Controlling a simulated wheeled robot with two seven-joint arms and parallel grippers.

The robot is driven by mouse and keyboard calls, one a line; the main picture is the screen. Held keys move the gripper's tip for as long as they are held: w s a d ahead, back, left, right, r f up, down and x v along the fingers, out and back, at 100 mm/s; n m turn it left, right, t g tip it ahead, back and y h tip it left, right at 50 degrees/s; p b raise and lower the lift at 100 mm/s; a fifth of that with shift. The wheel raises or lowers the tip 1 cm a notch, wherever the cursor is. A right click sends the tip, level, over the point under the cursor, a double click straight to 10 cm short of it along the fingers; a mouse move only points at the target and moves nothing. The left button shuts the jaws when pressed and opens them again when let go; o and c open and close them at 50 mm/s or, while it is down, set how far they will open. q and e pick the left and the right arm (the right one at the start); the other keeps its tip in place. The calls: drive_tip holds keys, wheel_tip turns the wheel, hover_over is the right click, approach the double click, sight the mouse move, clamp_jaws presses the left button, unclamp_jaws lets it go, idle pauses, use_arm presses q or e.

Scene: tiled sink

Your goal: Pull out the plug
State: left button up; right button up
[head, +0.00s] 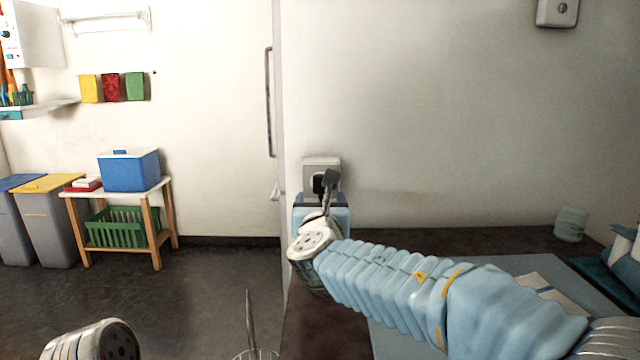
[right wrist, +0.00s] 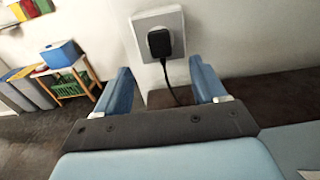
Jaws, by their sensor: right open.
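A black plug (right wrist: 159,42) sits in a pale wall socket (right wrist: 143,25), with its black cord hanging down. My right gripper (right wrist: 159,68) is open and empty. Its two blue fingers point at the wall, one to the left and one to the right of the plug's line, and do not grip it. The right gripper also shows in the head view (head: 321,200), below the socket. My left gripper cannot be made out.
A dark counter (head: 430,239) runs along the wall, with a small green cup-like object (head: 570,224) at right. The wall around the socket is clear.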

sight(317, 189)
drive_tip(key=shift+w, duration=0.1)
drive_tip(key=w+p, duration=0.2)
drive_tip(key=w, duration=0.6)
drive_tip(key=shift+w+p, duration=0.35)
idle(1.0)
drive_tip(key=shift+c, duration=0.4)
clamp_jaws()
drive_tip(key=shift+s+b, duration=0.1)
drive_tip(key=shift+b, duration=0.2)
